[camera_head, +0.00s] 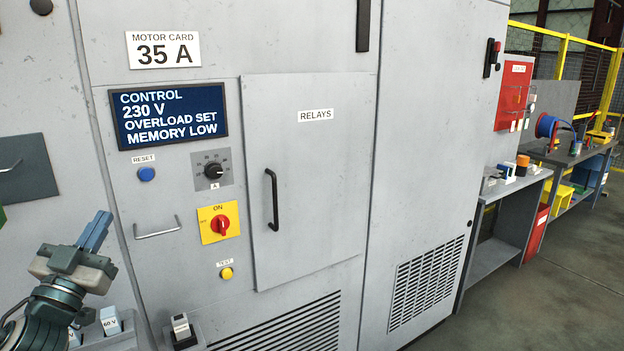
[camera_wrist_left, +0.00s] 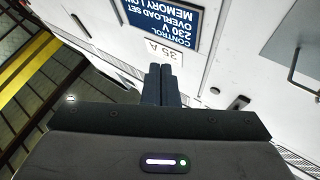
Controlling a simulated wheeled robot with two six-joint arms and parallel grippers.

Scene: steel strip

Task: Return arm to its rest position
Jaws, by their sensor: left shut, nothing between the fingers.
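My left gripper (camera_head: 95,232) is at the lower left in the head view, in front of the grey cabinet (camera_head: 310,190). Its two fingers point up and are closed together with nothing between them. In the left wrist view the shut fingers (camera_wrist_left: 160,85) stand in the middle, with the cabinet face behind them, seen upside down. My right gripper is in neither view.
The cabinet carries a display (camera_head: 168,115), a red switch on a yellow plate (camera_head: 219,223), a dial (camera_head: 213,171) and a relays door (camera_head: 309,180). Small labelled blocks (camera_head: 111,320) sit near my left arm. Workbenches (camera_head: 514,190) and open floor (camera_head: 520,300) are at right.

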